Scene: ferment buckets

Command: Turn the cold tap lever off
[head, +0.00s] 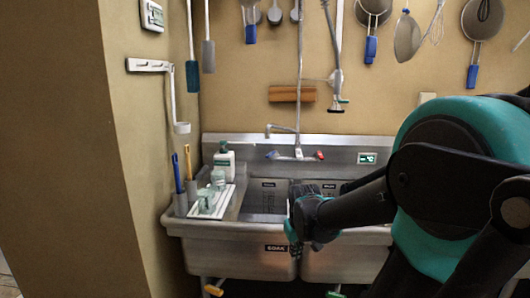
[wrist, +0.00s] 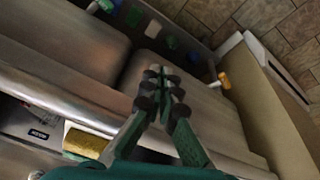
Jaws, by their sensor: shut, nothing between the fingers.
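The tap (head: 283,131) rises from the back ledge of the steel sink in the head view. A blue lever (head: 272,154), the cold one by its colour, is left of the spout base. A red lever (head: 319,155) is on the right. My gripper (head: 293,247) hangs at the sink's front, between the two basins, well in front of and below the blue lever and apart from it. In the wrist view my gripper (wrist: 163,76) has its fingers together with nothing between them. I cannot make out the blue lever in the wrist view.
The double sink (head: 238,248) fills the middle. On its left stand a soap bottle (head: 224,160), a white tray (head: 213,205) and brush holders. An orange handle (head: 213,290) is below; one also shows in the wrist view (wrist: 224,80). Utensils hang on the back wall.

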